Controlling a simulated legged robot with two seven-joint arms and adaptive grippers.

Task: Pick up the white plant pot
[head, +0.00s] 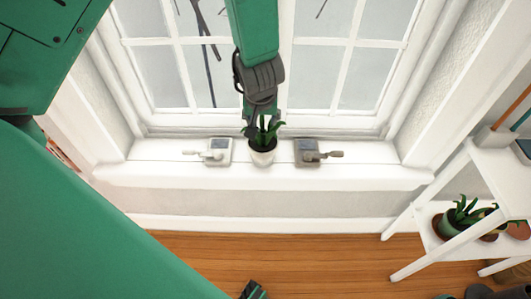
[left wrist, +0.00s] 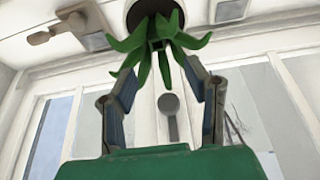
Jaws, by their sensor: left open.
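The white plant pot (head: 262,157) stands upright on the window sill, with a spiky green plant (head: 264,129) in it. My left gripper (head: 258,122) is just above it, reaching down from the top of the head view, and partly hides the leaves. In the left wrist view the plant (left wrist: 155,45) hangs from the top of the picture, with dark soil at its base. The fingers of my left gripper (left wrist: 163,82) are apart, with leaf tips between or near them. They hold nothing, and the pot's rim lies beyond the fingertips.
A pale window crank (head: 216,152) is left of the pot and a darker crank (head: 312,152) is right of it, both close by on the sill (head: 150,171). Window panes rise behind. A white shelf (head: 425,226) with a potted plant (head: 462,217) stands at right.

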